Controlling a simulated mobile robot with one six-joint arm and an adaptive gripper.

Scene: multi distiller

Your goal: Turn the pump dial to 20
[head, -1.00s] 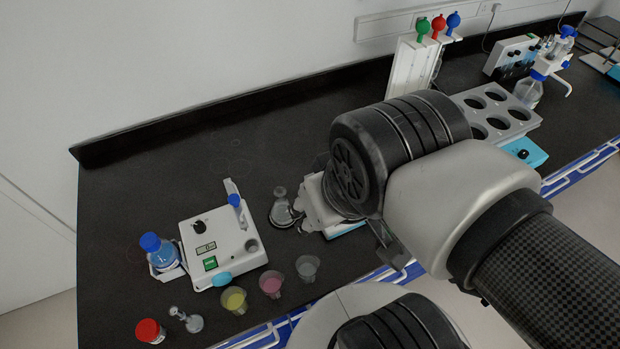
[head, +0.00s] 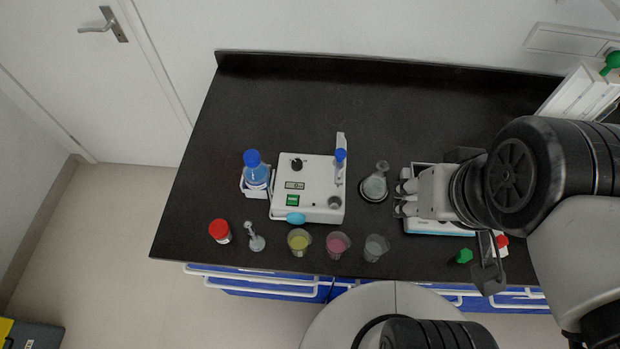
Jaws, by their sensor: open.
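The white pump box (head: 318,175) stands on the black bench left of the middle. Its black dial (head: 296,164) is on the top, above a small display (head: 294,185) and a green switch (head: 292,201). The display's digits and the dial's setting are too small to read. My gripper (head: 399,198) is open, pointing left, right of the pump and clear of its dial. A small glass flask (head: 375,186) stands between pump and gripper, close to the fingertips; I cannot tell whether they touch it. The gripper partly hides a white and blue device (head: 428,229).
A blue-capped bottle (head: 256,172) stands at the pump's left. A red-capped jar (head: 220,230), a small glass piece (head: 254,239) and yellow (head: 299,241), pink (head: 338,244) and clear (head: 376,247) cups line the front. The bench behind the pump is clear.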

